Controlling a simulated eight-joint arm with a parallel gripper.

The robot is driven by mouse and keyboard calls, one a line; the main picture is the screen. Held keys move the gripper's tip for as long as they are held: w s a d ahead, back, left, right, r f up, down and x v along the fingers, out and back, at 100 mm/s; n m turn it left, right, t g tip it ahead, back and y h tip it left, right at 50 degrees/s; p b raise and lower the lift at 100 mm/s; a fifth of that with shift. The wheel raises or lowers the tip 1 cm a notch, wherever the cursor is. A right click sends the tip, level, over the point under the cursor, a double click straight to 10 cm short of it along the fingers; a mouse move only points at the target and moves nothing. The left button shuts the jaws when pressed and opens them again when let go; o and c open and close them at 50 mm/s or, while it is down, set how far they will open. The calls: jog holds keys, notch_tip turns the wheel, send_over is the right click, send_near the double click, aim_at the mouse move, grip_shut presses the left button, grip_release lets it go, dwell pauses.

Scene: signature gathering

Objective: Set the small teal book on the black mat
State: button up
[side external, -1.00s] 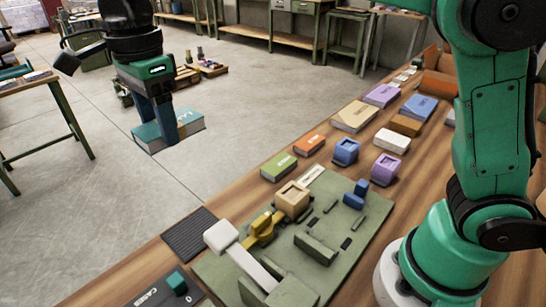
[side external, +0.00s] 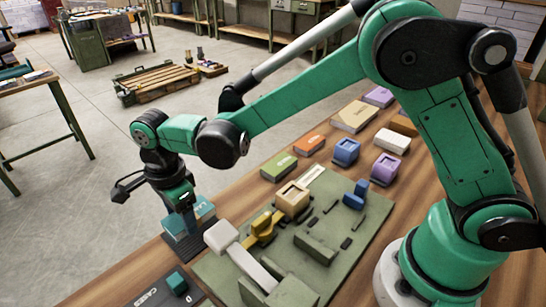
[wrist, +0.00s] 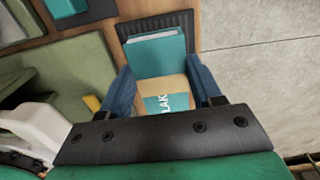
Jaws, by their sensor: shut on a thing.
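The small teal book (side external: 204,212) is in my gripper (side external: 187,222) at the near left edge of the wooden bench. In the wrist view the teal book (wrist: 155,55), with a tan band and white letters, sits between the two blue fingers of my gripper (wrist: 163,88). The black ribbed mat (wrist: 152,23) shows behind and beside the book in the wrist view. In the side view the mat (side external: 205,249) is mostly hidden under the book and fingers. The book is low over the mat; I cannot tell whether it touches.
A green board (side external: 345,235) with a white-topped lever (side external: 222,236), a yellow part and blocks lies right of the mat. A dark panel with a teal button (side external: 177,283) is in front. Green (side external: 279,166) and orange (side external: 309,145) books lie farther back. Floor is open beyond the bench edge.

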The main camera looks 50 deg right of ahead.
jog(key=shift+f, duration=1.45)
jog(key=shift+f, duration=0.15)
jog(key=o, duration=1.3)
jog(key=shift+c, duration=0.2)
